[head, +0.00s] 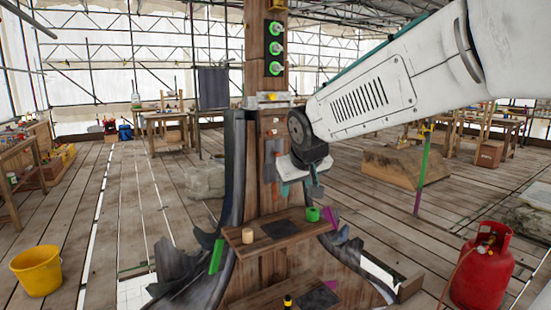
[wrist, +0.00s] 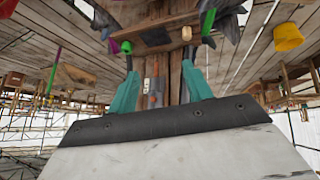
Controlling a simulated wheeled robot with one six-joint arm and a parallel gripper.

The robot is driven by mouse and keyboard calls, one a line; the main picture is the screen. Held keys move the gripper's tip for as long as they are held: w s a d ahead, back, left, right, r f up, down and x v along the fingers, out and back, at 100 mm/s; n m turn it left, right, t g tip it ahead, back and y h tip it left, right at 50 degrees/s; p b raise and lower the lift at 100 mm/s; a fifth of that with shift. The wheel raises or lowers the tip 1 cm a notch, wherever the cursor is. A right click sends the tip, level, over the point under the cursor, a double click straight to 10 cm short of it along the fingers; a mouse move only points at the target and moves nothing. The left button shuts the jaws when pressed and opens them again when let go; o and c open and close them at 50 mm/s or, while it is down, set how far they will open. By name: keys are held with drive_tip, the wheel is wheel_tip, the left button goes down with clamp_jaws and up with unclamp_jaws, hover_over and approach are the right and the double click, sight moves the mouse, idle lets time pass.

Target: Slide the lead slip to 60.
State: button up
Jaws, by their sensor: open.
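A wooden post (head: 260,185) stands at the centre of the head view. A narrow grey piece on its front, beside my gripper, looks like the lead slip (head: 272,150). In the wrist view a grey strip (wrist: 147,92) and a reddish strip lie on the post between my teal fingers. No scale marks or the number 60 can be read. My gripper (head: 301,187) is in front of the post, at its right side in the head view. Its fingers are apart and hold nothing visible. I cannot tell whether they touch the post.
Below my gripper a wooden shelf (head: 238,235) bears a pale wooden cylinder (head: 248,236), a dark pad and a green cylinder (head: 313,214). Three green-ringed dials (head: 275,48) are higher on the post. A red gas bottle (head: 482,265) and a yellow bucket (head: 37,270) stand on the floor.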

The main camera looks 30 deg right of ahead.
drive_tip(key=w+d+t, duration=0.2)
drive_tip(key=w+d, duration=0.2)
drive_tip(key=w, duration=0.4)
drive_tip(key=w+d+t+h, duration=0.1)
drive_tip(key=w+d+t, duration=0.15)
drive_tip(key=w, duration=0.45)
drive_tip(key=w+d+t, duration=0.1)
drive_tip(key=w+d, duration=0.4)
drive_tip(key=w, duration=0.3)
drive_tip(key=n+t+y, duration=0.1)
drive_tip(key=n+t, duration=0.1)
drive_tip(key=t, duration=0.1)
approach(276, 154)
drive_tip(key=w+d+f+n+t+y, duration=0.2)
drive_tip(key=w+d+f+y, duration=0.1)
drive_tip(key=w, duration=0.6)
drive_tip(key=shift+t, duration=0.25)
clamp_jaws()
wheel_tip(276, 154, down, 5)
drive_tip(key=shift+r, duration=0.2)
unclamp_jaws()
drive_tip(key=shift+r, duration=0.1)
